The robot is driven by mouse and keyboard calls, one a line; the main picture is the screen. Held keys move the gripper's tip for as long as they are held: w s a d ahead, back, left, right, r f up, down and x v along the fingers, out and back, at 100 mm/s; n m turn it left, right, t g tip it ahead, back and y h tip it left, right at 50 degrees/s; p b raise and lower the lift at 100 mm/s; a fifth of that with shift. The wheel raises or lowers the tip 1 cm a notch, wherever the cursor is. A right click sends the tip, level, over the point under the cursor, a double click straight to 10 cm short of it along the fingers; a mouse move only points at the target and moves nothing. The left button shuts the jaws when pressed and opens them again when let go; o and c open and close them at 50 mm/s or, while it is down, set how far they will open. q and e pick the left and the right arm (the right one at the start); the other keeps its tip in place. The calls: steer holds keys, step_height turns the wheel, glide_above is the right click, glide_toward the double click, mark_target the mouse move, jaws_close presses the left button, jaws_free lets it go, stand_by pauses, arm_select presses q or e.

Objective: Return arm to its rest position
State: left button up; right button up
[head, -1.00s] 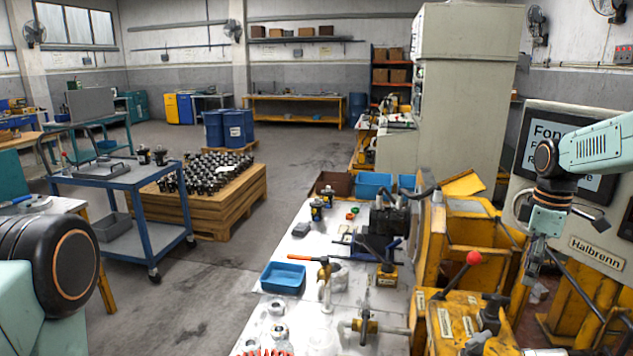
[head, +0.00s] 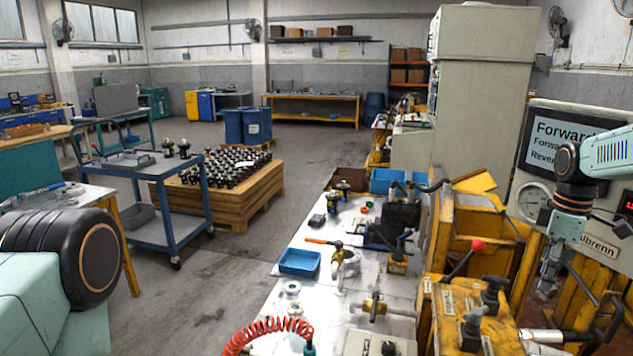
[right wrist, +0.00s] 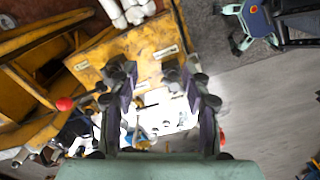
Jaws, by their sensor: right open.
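My right arm (head: 603,152) comes in from the right edge in the head view, in front of the grey machine panel. Its gripper (head: 551,272) hangs downward beside the yellow machine, apart from the red-knobbed lever. In the right wrist view the gripper (right wrist: 160,90) has its two dark fingers spread, with nothing held between them. Beyond the fingers are the yellow machine top and a bright white surface. A rounded black joint of my left arm (head: 70,262) shows at the lower left of the head view. My left gripper is out of frame.
The yellow machine (head: 462,300) with its red-knobbed lever (head: 477,245) stands close left of my right gripper. A white bench holds a blue tray (head: 299,262), a coiled red hose (head: 268,333) and tools. A blue cart (head: 150,172) stands left. Grey floor (head: 225,275) between is clear.

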steer(key=s+a+f+m, duration=0.1)
steer(key=a+f, duration=0.4)
steer(key=f, duration=0.3)
steer(key=s+a+f+m, duration=0.1)
steer(key=s+a+f, duration=0.1)
steer(key=a+f, duration=0.45)
steer(key=s+a+f+m, duration=0.2)
steer(key=s+a+f, duration=0.5)
steer(key=s+f, duration=0.3)
steer(key=s+a+f+m, duration=0.2)
steer(key=s+a+m, duration=0.1)
steer(key=s, duration=1)
steer(key=s+a+f+m, duration=0.2)
steer(key=s+a+m, duration=0.1)
steer(key=s, duration=1)
step_height(320, 180, down, 16)
steer(key=b, duration=1.6)
steer(key=shift+w, duration=0.4)
